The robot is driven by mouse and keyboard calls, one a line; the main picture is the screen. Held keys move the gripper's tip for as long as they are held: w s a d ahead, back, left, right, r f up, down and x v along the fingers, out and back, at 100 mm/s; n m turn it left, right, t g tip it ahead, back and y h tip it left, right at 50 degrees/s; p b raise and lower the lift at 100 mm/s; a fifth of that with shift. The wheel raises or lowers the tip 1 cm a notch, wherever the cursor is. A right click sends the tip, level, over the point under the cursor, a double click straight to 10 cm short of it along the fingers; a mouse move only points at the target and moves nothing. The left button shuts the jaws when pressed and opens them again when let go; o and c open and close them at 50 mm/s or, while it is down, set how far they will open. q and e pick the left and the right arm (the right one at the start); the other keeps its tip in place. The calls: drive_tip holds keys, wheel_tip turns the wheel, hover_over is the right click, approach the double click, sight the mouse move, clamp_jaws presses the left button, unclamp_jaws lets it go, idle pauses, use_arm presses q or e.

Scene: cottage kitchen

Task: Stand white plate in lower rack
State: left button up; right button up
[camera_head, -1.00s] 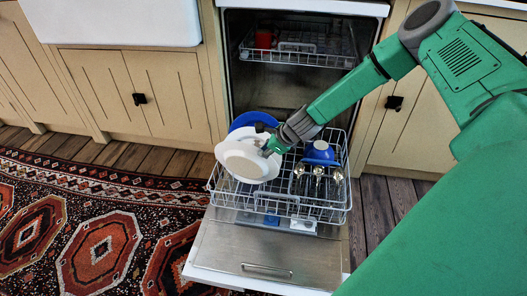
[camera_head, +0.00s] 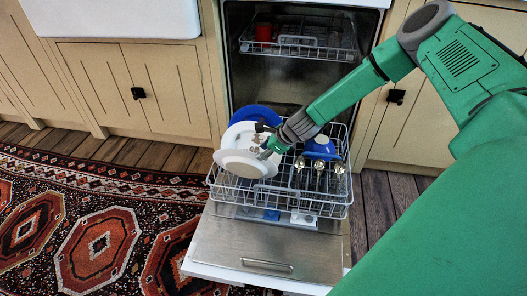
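The white plate (camera_head: 243,166) is at the left of the pulled-out lower rack (camera_head: 325,208), tilted with its broad face toward me and overlapping the rack's left side. My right gripper (camera_head: 266,152) is at the plate's right edge and appears shut on it; the fingertips are small and partly hidden. Another white plate (camera_head: 236,136) shows just behind it, with a blue plate (camera_head: 257,113) standing farther back. I cannot tell whether the front plate's lower edge touches the rack wires. My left gripper is not in view.
A blue bowl (camera_head: 321,149) sits at the rack's right, behind several upright spoons or ladles (camera_head: 319,165). The open dishwasher door (camera_head: 265,250) is bare in front. The upper rack (camera_head: 300,45) holds a red cup (camera_head: 263,32). A patterned rug (camera_head: 95,235) lies left.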

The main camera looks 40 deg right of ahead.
drive_tip(key=shift+f, duration=0.1)
drive_tip(key=shift+s, duration=0.1)
drive_tip(key=v, duration=1.1)
drive_tip(key=shift+s+r, duration=0.15)
drive_tip(key=shift+r, duration=0.25)
drive_tip(key=shift+d, duration=0.1)
